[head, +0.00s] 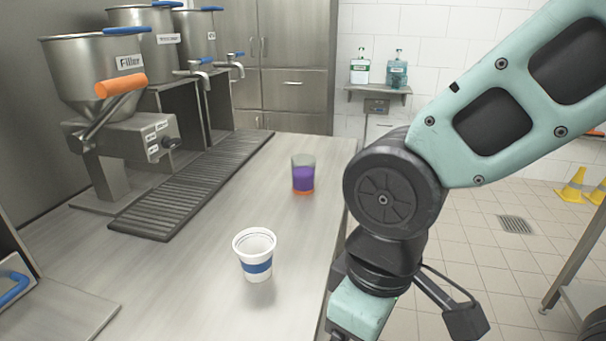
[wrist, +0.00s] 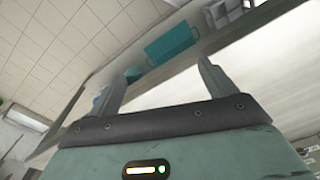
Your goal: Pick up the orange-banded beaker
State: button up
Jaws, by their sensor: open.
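The orange-banded beaker (head: 303,175) stands upright on the steel counter, right of the drip grate. It is clear, with purple contents and an orange band at its base. My arm hangs to the right of the counter in the head view, where the fingers are out of frame. In the wrist view my gripper (wrist: 160,84) shows two fingers spread wide with nothing between them. The beaker does not show in the wrist view.
A white cup with a blue band (head: 255,254) stands nearer on the counter (head: 190,285). A filler machine with an orange handle (head: 121,85) and a drip grate (head: 190,185) line the left. Free counter surrounds the beaker. A teal box (wrist: 171,44) shows in the wrist view.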

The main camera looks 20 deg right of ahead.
aim_at(303, 165)
jog(key=i+l+u, duration=0.2)
jog(key=l, duration=0.45)
jog(key=i+l+u, duration=0.25)
jog(key=l, duration=0.45)
jog(key=l+u, duration=0.2)
jog(key=l, duration=0.45)
jog(key=i+l+u, duration=0.2)
jog(key=l, duration=0.55)
jog(key=k, duration=0.05)
